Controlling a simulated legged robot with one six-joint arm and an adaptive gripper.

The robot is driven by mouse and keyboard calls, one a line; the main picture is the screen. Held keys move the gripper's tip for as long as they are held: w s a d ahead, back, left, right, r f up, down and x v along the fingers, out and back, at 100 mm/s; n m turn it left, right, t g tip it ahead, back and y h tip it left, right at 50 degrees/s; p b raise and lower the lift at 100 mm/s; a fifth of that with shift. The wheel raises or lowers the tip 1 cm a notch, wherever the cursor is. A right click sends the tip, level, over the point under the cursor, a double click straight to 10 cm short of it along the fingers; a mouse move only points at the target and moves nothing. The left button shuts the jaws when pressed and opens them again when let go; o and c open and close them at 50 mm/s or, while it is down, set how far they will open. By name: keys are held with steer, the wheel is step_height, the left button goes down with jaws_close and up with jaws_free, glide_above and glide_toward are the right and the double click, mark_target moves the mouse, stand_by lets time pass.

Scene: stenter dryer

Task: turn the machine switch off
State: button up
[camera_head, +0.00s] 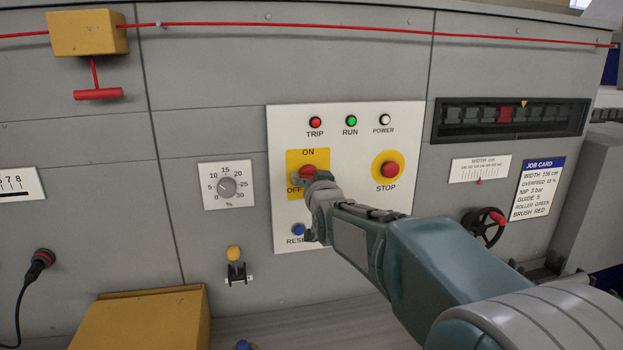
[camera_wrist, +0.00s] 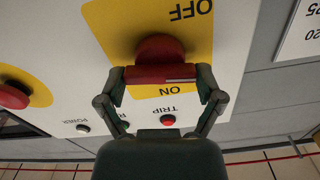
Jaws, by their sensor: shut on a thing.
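The machine switch (camera_head: 307,169) is a red rotary knob on a yellow plate (camera_head: 293,158) marked ON above and OFF at lower left. My gripper (camera_head: 306,179) is at the knob and hides part of it. In the wrist view, which is upside down, the red handle (camera_wrist: 157,73) lies crosswise between my two fingers (camera_wrist: 161,76), which are shut on its ends. A white line on the handle shows on its right half, on the side that is left in the head view. I cannot tell exactly which mark it points at.
A red STOP button (camera_head: 391,169) is right of the switch, and a blue RESET button (camera_head: 298,230) is below, partly hidden by my arm. Lamps TRIP (camera_head: 316,122), RUN (camera_head: 351,121) and POWER (camera_head: 384,119) are above. A dial (camera_head: 227,187) is left.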

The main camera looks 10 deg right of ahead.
steer(key=shift+n, duration=1.1)
steer(key=o, duration=0.9)
steer(key=shift+a, duration=0.1)
steer(key=shift+c, duration=0.2)
steer(key=s, duration=1.2)
steer(key=shift+f, duration=0.1)
steer(key=s+f+g, duration=0.6)
steer(key=s+f, duration=0.2)
steer(key=s, duration=0.5)
steer(key=s+f+g, duration=0.6)
steer(key=s+f, duration=0.2)
steer(key=s, duration=0.5)
